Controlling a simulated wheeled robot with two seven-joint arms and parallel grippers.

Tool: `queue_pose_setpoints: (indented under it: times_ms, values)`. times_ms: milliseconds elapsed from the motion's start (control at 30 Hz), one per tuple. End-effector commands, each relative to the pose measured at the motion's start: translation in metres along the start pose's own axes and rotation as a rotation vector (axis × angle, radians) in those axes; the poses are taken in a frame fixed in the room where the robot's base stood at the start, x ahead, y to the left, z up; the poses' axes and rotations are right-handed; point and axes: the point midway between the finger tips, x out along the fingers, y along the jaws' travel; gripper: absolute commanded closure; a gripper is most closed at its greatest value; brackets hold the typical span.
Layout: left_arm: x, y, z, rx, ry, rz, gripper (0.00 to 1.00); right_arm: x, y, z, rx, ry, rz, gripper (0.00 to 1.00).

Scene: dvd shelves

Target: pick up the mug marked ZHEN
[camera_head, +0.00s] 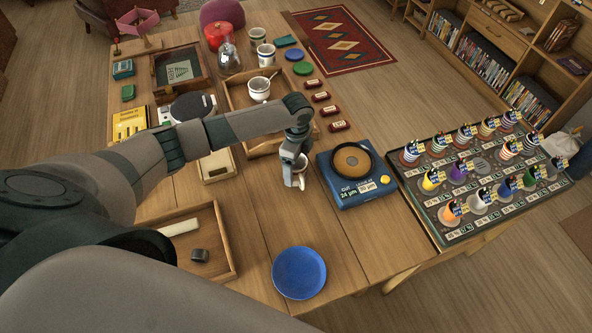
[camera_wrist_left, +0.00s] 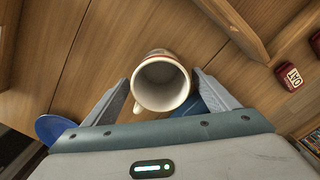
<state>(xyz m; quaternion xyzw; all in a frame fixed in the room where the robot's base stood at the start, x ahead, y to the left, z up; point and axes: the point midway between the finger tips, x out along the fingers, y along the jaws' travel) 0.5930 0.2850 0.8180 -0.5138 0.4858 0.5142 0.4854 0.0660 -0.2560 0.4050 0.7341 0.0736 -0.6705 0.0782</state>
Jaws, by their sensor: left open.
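My left gripper (camera_head: 295,180) points down over the middle of the wooden table. In the left wrist view its open fingers (camera_wrist_left: 160,92) stand on either side of a cream mug (camera_wrist_left: 161,82) with a reddish band, seen from above, upright and empty. The mug shows in the head view only as a small pale piece (camera_head: 301,164) beside the fingers. No lettering on it can be read, so I cannot tell whether it is the ZHEN mug. Other mugs stand farther back: one in the wooden tray (camera_head: 259,90), and two behind it (camera_head: 265,56) (camera_head: 257,36). My right gripper is not in view.
A blue scale with a round pan (camera_head: 352,160) stands right of the gripper. A blue plate (camera_head: 299,272) lies near the front edge. The wooden tray (camera_head: 229,97) is just behind the gripper, with small red boxes (camera_head: 326,110) beside it. A rack of cones (camera_head: 480,180) stands right.

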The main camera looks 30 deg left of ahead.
Motion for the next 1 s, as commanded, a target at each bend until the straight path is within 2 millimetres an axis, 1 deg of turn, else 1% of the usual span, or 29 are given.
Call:
queue_pose_setpoints:
  times_ms: [33, 200, 300, 767, 867, 900, 1000]
  values:
    - [0.003, -0.001, 0.0, -0.002, -0.001, 0.002, 0.19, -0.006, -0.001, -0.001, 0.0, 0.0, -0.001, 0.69]
    - [0.021, -0.001, 0.0, -0.001, -0.001, 0.002, 0.19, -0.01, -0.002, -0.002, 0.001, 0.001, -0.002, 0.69]
    - [0.026, -0.001, 0.0, -0.001, 0.0, 0.0, 0.19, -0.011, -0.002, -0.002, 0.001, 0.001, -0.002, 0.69]
    - [0.027, -0.001, 0.0, 0.0, 0.0, -0.001, 0.19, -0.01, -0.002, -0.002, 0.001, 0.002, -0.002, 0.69]
    - [0.027, -0.001, 0.0, 0.0, 0.0, -0.001, 0.41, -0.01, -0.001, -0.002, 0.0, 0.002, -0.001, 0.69]
    - [0.027, -0.001, 0.0, 0.0, 0.0, -0.001, 0.5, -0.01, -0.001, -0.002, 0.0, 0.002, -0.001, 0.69]
    - [0.027, -0.001, 0.0, 0.0, 0.0, -0.001, 0.72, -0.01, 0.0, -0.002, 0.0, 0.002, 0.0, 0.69]
